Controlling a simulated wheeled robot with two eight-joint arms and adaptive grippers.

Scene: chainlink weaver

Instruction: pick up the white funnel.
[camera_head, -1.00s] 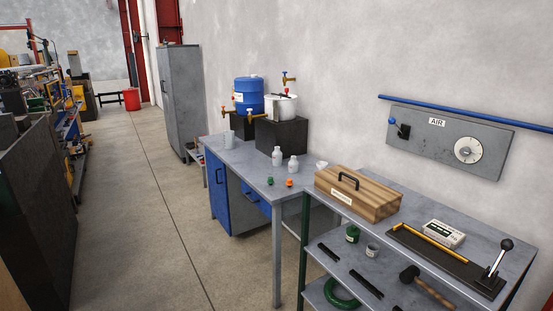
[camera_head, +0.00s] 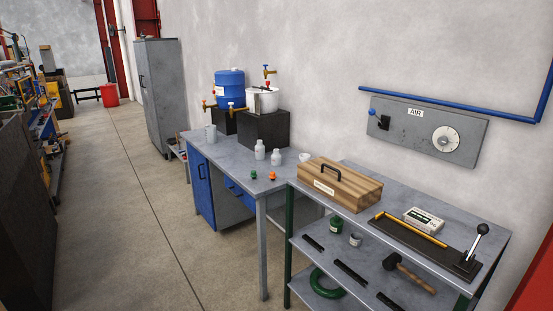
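A small white object (camera_head: 305,157), which looks like the funnel, sits on the grey workbench (camera_head: 228,160) close to the far left corner of the wooden box. It is too small to make out its exact shape or which way it faces. Neither of my grippers shows in the head view.
A wooden box (camera_head: 339,186) and lever tool (camera_head: 425,246) sit on the nearer shelf unit. The floor (camera_head: 140,210) left of them is clear.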

